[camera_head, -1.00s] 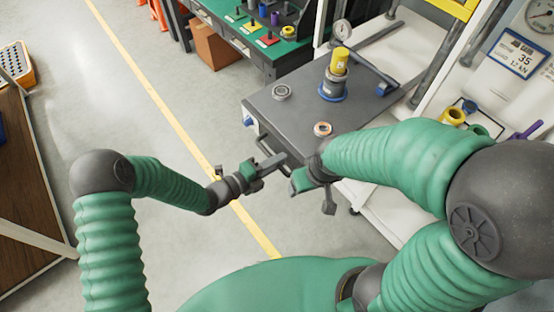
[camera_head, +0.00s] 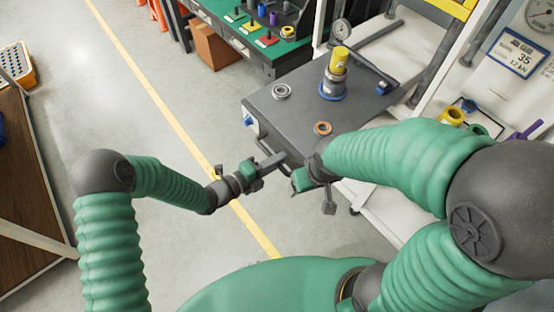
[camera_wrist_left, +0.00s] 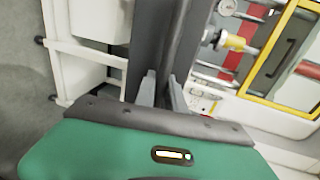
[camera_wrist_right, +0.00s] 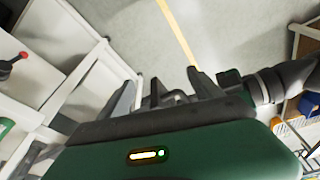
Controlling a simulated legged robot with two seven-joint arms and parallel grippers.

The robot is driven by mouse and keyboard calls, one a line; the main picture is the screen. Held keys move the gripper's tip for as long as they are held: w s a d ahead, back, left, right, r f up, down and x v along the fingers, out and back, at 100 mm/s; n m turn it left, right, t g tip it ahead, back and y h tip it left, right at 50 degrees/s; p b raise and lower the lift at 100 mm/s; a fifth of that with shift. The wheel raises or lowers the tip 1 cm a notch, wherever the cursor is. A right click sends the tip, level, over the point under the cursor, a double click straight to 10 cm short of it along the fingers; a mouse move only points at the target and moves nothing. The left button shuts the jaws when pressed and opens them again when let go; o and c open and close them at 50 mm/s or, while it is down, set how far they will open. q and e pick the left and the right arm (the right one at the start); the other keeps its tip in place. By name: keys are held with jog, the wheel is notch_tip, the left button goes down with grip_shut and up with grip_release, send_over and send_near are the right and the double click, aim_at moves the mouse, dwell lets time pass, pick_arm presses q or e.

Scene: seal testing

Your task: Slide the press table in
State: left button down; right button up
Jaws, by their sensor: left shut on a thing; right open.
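The press table (camera_head: 300,108) is a dark grey slab that juts out from the press frame, in the head view's middle. Its dark bar handle (camera_head: 262,143) runs along the near left edge. My left gripper (camera_head: 271,162) is shut on the handle; in the left wrist view its fingers (camera_wrist_left: 163,90) stand against a long dark band. My right gripper (camera_head: 314,192) is open just right of the handle's near end, below the table's near edge. In the right wrist view its fingers (camera_wrist_right: 164,90) are spread wide. My right forearm hides the table's near right corner.
On the table are a metal ring (camera_head: 281,91), a copper ring (camera_head: 322,129), and a yellow-topped fixture (camera_head: 338,63) on a blue ring. A blue clamp-like part (camera_head: 383,87) lies at the right. A green-topped bench (camera_head: 258,50) stands behind.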

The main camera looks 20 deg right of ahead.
pick_arm(q)
jog(key=shift+w, duration=0.3)
pick_arm(e)
jog(key=shift+f, duration=0.15)
